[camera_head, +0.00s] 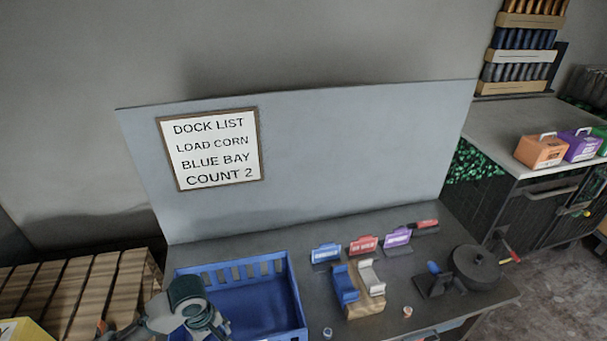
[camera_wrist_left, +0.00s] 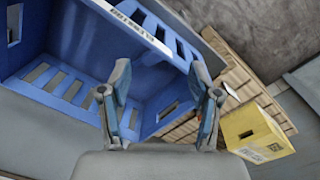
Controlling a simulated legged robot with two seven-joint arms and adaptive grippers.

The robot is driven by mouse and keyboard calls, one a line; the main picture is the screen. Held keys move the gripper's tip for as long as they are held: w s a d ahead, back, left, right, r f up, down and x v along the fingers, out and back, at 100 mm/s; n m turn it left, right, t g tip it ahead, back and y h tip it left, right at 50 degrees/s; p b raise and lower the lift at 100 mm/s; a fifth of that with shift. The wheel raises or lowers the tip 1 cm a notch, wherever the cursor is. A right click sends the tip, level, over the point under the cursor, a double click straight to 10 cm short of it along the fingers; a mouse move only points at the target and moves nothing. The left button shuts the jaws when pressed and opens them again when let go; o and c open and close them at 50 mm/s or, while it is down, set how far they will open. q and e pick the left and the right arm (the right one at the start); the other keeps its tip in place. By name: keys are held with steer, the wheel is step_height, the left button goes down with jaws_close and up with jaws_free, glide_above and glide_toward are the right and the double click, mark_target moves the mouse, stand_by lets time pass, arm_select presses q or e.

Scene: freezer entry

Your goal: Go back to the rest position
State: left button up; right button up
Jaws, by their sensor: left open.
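My left gripper (camera_wrist_left: 160,72) is open in the left wrist view, with its two fingers apart and nothing between them. Behind the fingers is the blue crate (camera_wrist_left: 72,68), with its slotted walls. In the head view my left arm is at the lower left, in front of the left part of the blue crate (camera_head: 293,290); its fingers are hard to make out there. The crate looks empty where I can see into it. My right gripper is in neither view.
A wooden pallet (camera_head: 85,290) and a yellow box (camera_wrist_left: 255,133) are left of the table. The table holds small signs (camera_head: 363,246), blue and white holders (camera_head: 345,286) and a dark round device (camera_head: 476,266). A board with a dock list (camera_head: 212,150) stands behind.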

arm_select(q)
steer(key=s+d+f+m+t+h, duration=0.35)
steer(key=d+f+m, duration=0.45)
steer(key=d+f, duration=0.3)
steer(key=s+a+f+m+y, duration=0.3)
steer(key=s+a+f, duration=0.5)
steer(key=s+a, duration=0.2)
step_height(320, 180, down, 30)
steer(key=s+m+g+b, duration=0.1)
steer(key=s+g+b, duration=0.1)
steer(key=b, duration=0.1)
steer(key=s+a+f+b, duration=0.2)
steer(key=s+f+b, duration=0.1)
steer(key=s+f, duration=1.5)
steer(key=shift+a+g+y, duration=0.35)
steer(key=shift+y, duration=0.1)
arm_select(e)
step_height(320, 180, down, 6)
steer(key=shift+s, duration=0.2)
